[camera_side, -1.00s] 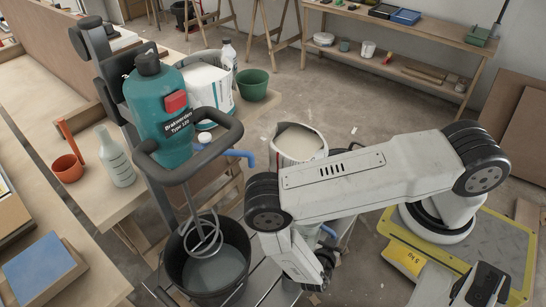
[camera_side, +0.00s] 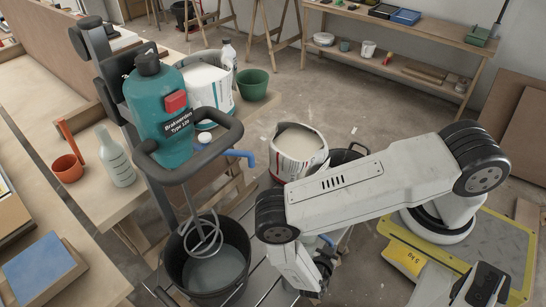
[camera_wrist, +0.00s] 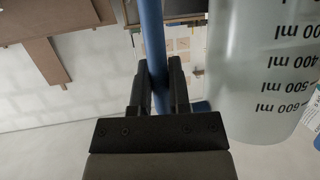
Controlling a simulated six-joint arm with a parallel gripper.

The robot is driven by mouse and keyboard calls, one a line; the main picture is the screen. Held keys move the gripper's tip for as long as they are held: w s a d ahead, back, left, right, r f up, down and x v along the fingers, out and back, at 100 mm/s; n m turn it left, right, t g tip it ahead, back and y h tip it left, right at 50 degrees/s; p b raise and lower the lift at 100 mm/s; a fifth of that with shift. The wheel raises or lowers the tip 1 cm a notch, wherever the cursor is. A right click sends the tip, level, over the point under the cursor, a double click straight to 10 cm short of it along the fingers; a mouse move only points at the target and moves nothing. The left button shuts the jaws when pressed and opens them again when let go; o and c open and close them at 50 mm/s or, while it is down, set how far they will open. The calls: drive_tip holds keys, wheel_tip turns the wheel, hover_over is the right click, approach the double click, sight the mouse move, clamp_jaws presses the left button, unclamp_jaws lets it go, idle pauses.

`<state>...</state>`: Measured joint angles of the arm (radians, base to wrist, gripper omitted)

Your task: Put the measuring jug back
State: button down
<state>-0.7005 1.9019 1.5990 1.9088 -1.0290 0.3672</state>
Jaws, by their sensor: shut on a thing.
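The measuring jug (camera_wrist: 262,75) is clear with black ml marks and fills the right of the wrist view, where the picture is upside down. My gripper (camera_wrist: 160,75) is shut on the jug's blue handle (camera_wrist: 152,35), which runs between the two fingers. In the side view my gripper (camera_side: 318,280) is low in front of my arm, beside the black mixing bucket (camera_side: 208,262). There the jug is mostly hidden by my arm. The wrist view cuts off part of the jug.
A teal mixer (camera_side: 160,115) stands with its whisk in the mixing bucket. An open white bag (camera_side: 298,150) and a black bucket (camera_side: 345,153) are behind my arm. The left bench (camera_side: 110,200) holds a bottle (camera_side: 116,160) and an orange pot (camera_side: 68,168).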

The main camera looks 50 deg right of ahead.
drive_tip(key=shift+f, duration=1.8)
drive_tip(key=c, duration=0.6)
unclamp_jaws()
drive_tip(key=shift+v, duration=6.05)
